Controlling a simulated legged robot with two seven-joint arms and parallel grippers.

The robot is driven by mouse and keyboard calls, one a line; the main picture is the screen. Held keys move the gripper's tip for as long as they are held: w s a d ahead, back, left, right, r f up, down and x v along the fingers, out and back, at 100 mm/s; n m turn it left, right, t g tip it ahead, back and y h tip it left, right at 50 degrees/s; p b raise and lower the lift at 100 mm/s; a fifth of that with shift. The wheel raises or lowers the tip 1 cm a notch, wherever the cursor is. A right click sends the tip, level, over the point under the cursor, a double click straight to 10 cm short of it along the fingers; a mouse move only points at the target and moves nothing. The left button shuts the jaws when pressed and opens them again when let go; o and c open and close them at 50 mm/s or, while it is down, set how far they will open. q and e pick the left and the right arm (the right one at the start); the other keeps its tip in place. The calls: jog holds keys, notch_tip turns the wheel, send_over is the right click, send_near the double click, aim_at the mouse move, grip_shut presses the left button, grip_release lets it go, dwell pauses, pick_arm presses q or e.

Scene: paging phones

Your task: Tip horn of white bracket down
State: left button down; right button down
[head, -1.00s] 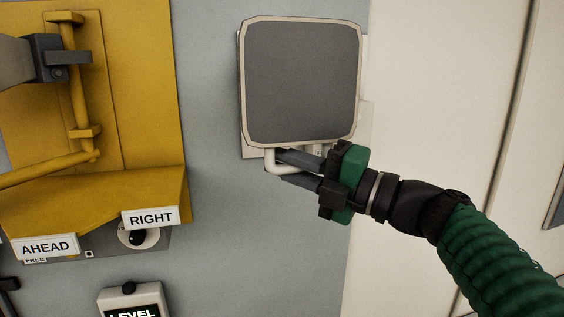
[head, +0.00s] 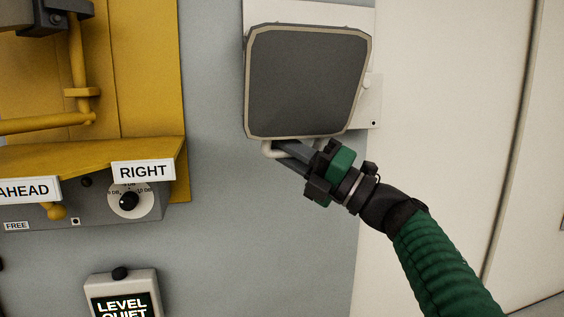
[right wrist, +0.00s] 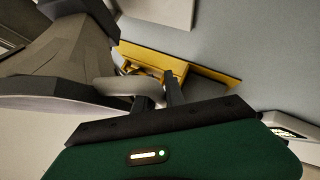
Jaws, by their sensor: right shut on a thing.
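The horn (head: 305,82) is a dark grey squarish panel with a pale rim, in front of a white bracket plate (head: 368,105) on the wall. A pale handle bar (head: 268,150) sticks out under its lower edge. My right gripper (head: 284,152) is shut on this handle, coming in from the lower right. In the right wrist view the fingers (right wrist: 160,98) meet the pale loop of the handle (right wrist: 108,90), with the horn's grey flared side (right wrist: 60,60) to the left.
A yellow panel with a shelf (head: 100,155) stands at the left, with signs AHEAD (head: 25,190) and RIGHT (head: 143,170). A dial (head: 130,200) sits below. A box reading LEVEL QUIET (head: 122,295) is at the lower left. Bare grey wall lies between.

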jog(key=w, duration=0.1)
jog(key=w+f, duration=0.1)
jog(key=w+a+n+y, duration=0.1)
jog(key=shift+f+g, duration=0.25)
jog(key=shift+g, duration=0.05)
jog(key=c, duration=1.6)
grip_release()
jog(key=shift+w, duration=0.15)
jog(key=shift+o, duration=1)
jog(key=shift+w+a, duration=0.15)
jog(key=shift+w, duration=0.05)
jog(key=shift+s, duration=0.1)
